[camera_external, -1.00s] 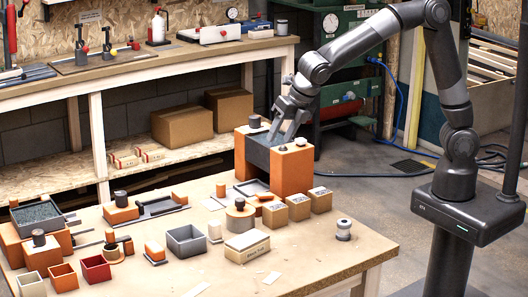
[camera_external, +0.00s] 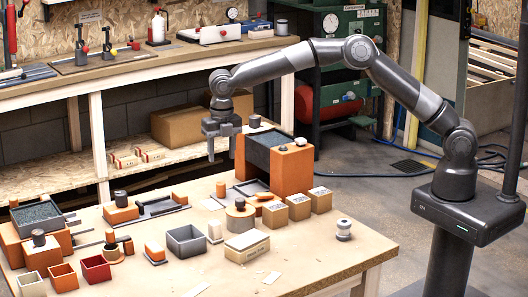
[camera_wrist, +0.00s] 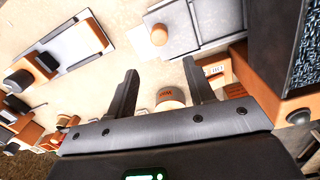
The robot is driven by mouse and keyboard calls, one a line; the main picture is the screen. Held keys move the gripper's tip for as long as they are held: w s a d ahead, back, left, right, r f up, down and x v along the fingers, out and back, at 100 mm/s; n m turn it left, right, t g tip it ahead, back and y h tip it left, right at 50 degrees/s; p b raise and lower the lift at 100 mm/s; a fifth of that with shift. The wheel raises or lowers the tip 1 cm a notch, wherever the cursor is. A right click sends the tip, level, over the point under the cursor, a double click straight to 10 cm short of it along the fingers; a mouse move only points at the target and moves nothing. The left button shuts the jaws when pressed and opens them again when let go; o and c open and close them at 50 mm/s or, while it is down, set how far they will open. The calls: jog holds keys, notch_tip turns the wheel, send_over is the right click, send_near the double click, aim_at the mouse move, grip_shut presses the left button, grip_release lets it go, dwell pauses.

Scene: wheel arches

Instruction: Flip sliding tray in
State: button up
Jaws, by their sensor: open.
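My gripper (camera_external: 221,153) is open and empty, pointing down above the table to the left of a tall orange housing (camera_external: 292,172). A dark grey panel (camera_external: 257,156) sits between the housing's orange sides. A low grey tray (camera_external: 262,186) lies at the housing's foot. In the wrist view, my fingers (camera_wrist: 160,78) are apart, and a flat grey tray (camera_wrist: 198,28) with an orange knob (camera_wrist: 159,34) at its near corner lies beyond them. The housing's textured dark face (camera_wrist: 284,45) shows at the right edge. I cannot tell for sure which piece is the sliding tray.
A slide with an orange block (camera_external: 120,214) lies to the left on the table. A textured tray (camera_external: 37,213) sits on orange blocks at the far left.

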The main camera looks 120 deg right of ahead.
aim_at(221, 183)
jog(key=shift+d+f, duration=0.55)
jog(key=shift+f, duration=0.05)
notch_tip(221, 183, down, 11)
jog(key=shift+r, duration=0.2)
jog(key=shift+c, duration=0.3)
grip_shut()
